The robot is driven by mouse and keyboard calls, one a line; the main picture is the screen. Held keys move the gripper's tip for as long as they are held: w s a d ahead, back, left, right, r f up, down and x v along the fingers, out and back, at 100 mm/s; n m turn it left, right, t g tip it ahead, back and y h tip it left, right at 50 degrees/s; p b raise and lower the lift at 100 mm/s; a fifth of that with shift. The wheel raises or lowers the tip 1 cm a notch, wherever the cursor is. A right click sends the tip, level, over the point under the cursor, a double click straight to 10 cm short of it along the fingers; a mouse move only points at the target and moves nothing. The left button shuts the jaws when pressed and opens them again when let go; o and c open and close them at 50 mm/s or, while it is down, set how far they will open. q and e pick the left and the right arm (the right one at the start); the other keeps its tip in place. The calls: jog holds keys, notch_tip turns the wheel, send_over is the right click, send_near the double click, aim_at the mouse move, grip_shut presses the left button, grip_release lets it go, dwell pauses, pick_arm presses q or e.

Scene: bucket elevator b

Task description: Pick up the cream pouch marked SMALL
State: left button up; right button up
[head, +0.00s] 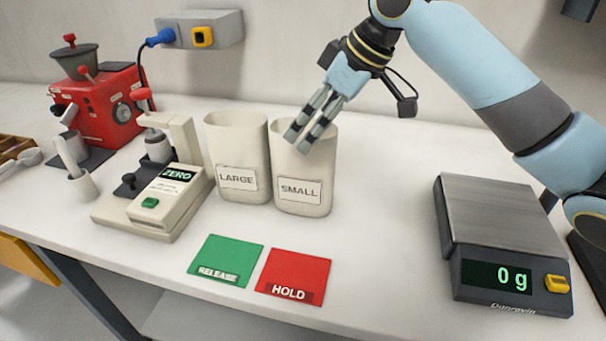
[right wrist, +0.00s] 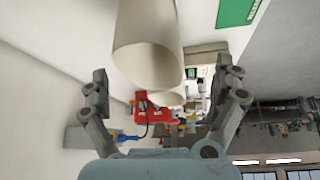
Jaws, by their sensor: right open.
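The cream pouch marked SMALL (head: 300,191) stands upright and open-topped on the white table. My right gripper (head: 300,136) is tilted down to the left, with its fingers in front of the pouch's open mouth in the head view. In the right wrist view the gripper (right wrist: 165,88) is open, and the near cream pouch (right wrist: 148,28) shows beyond and between its spread fingers. Nothing is between the fingertips that I can see as gripped. My left gripper is not in view.
The cream pouch marked LARGE (head: 237,180) stands close on the left. A ZERO device (head: 150,205) stands further left, near a red grinder (head: 105,105). Green RELEASE (head: 226,258) and red HOLD (head: 293,272) cards lie in front. A scale (head: 500,225) reads 0 g at right.

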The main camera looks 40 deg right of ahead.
aim_at(303, 170)
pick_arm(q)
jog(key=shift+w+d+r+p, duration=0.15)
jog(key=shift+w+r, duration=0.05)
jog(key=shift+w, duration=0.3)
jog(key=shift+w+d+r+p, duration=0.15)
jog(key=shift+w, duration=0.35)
pick_arm(e)
jog(key=x, duration=0.5)
jog(key=shift+w+d+f, duration=0.2)
jog(key=shift+w+d, duration=0.1)
jog(key=shift+w, duration=0.05)
jog(key=c, duration=0.5)
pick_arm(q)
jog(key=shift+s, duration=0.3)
pick_arm(e)
jog(key=c, duration=0.9)
